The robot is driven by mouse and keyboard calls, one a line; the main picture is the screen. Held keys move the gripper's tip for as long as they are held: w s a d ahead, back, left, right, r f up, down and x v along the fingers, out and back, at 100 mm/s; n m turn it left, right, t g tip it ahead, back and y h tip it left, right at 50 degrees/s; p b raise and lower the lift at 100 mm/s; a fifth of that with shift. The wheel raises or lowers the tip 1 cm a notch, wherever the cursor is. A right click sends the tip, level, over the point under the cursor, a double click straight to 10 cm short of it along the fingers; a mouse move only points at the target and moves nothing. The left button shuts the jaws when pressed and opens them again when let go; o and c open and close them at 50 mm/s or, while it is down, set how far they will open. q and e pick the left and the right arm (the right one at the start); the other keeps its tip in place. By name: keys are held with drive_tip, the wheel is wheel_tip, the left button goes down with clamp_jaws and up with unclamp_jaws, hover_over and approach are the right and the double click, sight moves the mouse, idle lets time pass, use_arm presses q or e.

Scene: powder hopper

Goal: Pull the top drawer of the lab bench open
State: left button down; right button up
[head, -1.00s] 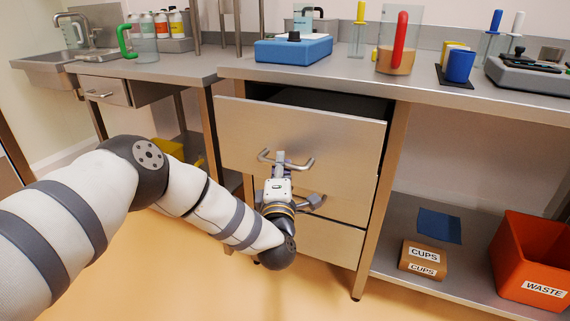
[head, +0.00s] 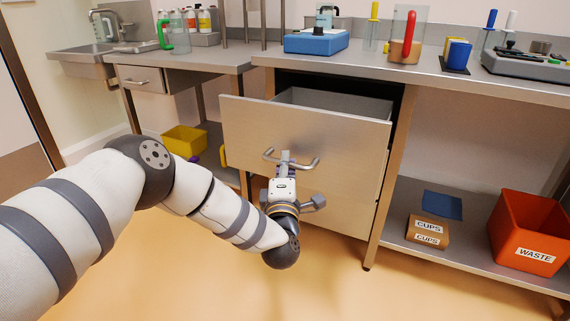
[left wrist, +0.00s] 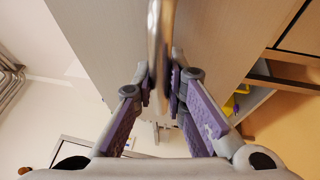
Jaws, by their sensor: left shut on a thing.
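The top drawer (head: 320,145) of the lab bench (head: 430,83) is pulled part way out, and its grey inside shows behind the front panel. Its metal bar handle (head: 303,165) sits on the middle of the front. My left gripper (head: 285,163) is at the handle, and its fingers are partly hidden in the head view. In the left wrist view the purple-padded fingers (left wrist: 163,88) are shut on the handle (left wrist: 158,40) from both sides. My right gripper is not in view.
A blue device (head: 316,41) and a beaker with a red handle (head: 405,45) stand on the bench top. An orange waste bin (head: 525,235) and a cups box (head: 428,231) sit on the lower shelf at right. The floor before the drawer is clear.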

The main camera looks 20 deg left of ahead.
use_arm(q)
drive_tip(key=c, duration=1.6)
unclamp_jaws()
drive_tip(key=v, duration=1.2)
drive_tip(key=shift+f, duration=0.1)
